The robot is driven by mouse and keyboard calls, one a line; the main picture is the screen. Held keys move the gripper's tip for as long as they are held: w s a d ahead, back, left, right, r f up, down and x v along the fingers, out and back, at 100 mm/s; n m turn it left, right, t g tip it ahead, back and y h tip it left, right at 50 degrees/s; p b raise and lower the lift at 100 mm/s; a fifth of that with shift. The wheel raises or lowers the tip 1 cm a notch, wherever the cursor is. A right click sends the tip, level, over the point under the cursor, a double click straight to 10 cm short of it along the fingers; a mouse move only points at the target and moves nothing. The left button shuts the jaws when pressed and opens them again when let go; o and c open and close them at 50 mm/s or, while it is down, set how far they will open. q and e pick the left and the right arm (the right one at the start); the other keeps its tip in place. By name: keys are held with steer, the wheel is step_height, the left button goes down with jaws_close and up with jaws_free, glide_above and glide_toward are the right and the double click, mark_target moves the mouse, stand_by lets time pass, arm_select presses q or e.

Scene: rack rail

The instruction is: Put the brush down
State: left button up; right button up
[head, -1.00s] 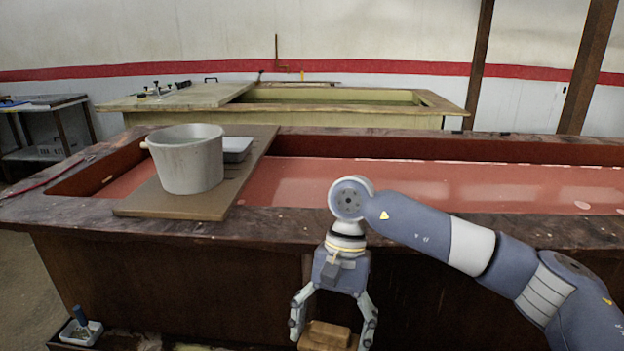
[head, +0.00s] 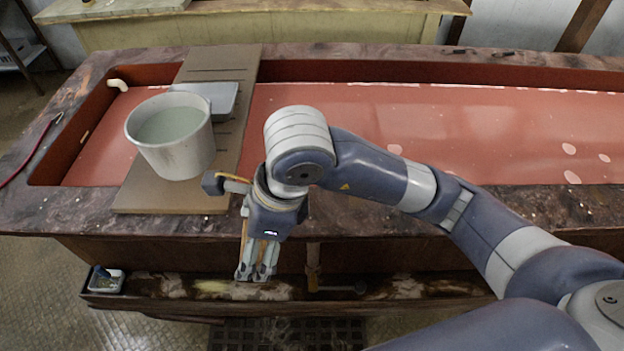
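My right gripper (head: 256,274) points down in front of the near wall of the tank, with its fingertips over the rail that runs along the tank's front. Its fingers look close together, seen partly side-on, and I cannot tell if they are shut or hold anything. No brush shows clearly; a thin tan strip (head: 244,240) runs along the left side of the gripper, and I cannot tell what it is. My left gripper is not in view.
A grey-white bucket (head: 178,158) with pale liquid and a grey tray (head: 212,97) stand on a board (head: 150,196) across the red-lined tank (head: 330,125). A small white dish (head: 106,284) with a blue-handled item sits at the left end of the front rail (head: 400,288).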

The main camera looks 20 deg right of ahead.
steer(key=shift+w+d+r, duration=0.15)
steer(key=shift+w+r, duration=0.05)
steer(key=shift+r, duration=0.1)
steer(key=w+d+p, duration=0.1)
steer(key=w+d, duration=0.1)
steer(key=d, duration=0.2)
steer(key=w+d+f+p, duration=0.1)
steer(key=w+d+p, duration=0.1)
steer(key=w+d, duration=0.1)
steer(key=w+d+p, duration=0.2)
steer(key=w+d, duration=0.1)
steer(key=d, duration=0.3)
steer(key=shift+f, duration=0.25)
step_height(320, 180, down, 2)
steer(key=shift+f+p, duration=0.2)
steer(key=shift+p, duration=0.65)
steer(key=shift+f, duration=0.55)
steer(key=shift+f, duration=0.15)
steer(key=o, duration=1.1)
